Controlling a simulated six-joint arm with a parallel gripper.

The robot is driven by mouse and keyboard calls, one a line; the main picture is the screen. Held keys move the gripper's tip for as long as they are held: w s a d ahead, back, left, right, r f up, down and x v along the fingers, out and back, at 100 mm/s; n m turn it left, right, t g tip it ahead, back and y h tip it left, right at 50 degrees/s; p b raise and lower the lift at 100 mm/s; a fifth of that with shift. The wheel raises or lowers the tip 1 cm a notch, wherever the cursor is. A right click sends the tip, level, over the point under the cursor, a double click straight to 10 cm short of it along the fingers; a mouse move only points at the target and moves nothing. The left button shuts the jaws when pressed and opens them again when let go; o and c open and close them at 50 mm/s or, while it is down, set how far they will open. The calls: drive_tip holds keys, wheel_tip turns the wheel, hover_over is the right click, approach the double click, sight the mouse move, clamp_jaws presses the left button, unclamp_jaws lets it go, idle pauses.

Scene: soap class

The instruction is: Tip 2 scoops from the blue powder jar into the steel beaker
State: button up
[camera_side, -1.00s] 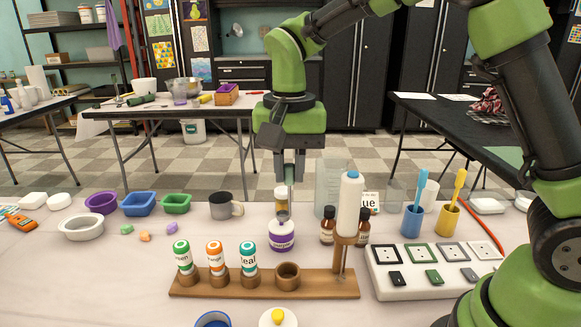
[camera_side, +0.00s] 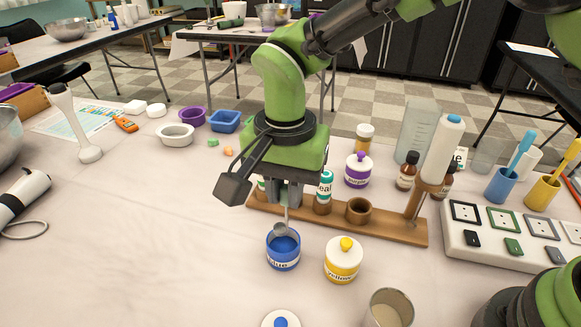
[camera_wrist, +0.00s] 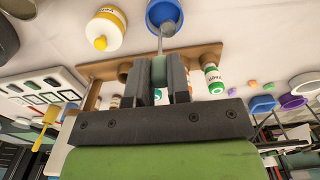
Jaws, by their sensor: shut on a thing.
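My gripper (camera_side: 288,193) is shut on the handle of a metal scoop (camera_side: 281,230), which points down. The grip also shows in the wrist view (camera_wrist: 160,78). The scoop's bowl is at the mouth of the open blue powder jar (camera_side: 283,257); I cannot tell whether it touches powder or carries any. The blue jar is at the top of the wrist view (camera_wrist: 164,14), with the scoop's shaft reaching to it. The steel beaker (camera_side: 390,308) stands at the front right, cut off by the lower edge; its inside looks pale.
The lidded yellow jar (camera_side: 342,264) stands just right of the blue jar. A white lid with a blue knob (camera_side: 281,321) lies in front. A wooden rack (camera_side: 390,228), a purple jar (camera_side: 358,170) and brown bottles (camera_side: 407,170) are behind. The table's left front is clear.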

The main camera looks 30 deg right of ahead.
sight(287, 219)
drive_tip(key=shift+f, duration=3.05)
drive_tip(key=shift+r, duration=4.6)
drive_tip(key=s+d+r+m, duration=0.1)
drive_tip(key=s+d+m, duration=0.3)
drive_tip(key=s, duration=0.5)
drive_tip(key=s+d+r+m, duration=0.2)
drive_tip(key=s+m, duration=0.3)
drive_tip(key=s, duration=0.4)
drive_tip(key=w+f+g, duration=0.7)
drive_tip(key=w+g, duration=0.2)
drive_tip(key=g, duration=0.4)
drive_tip(key=shift+w+g, duration=0.35)
drive_tip(key=shift+g, duration=0.05)
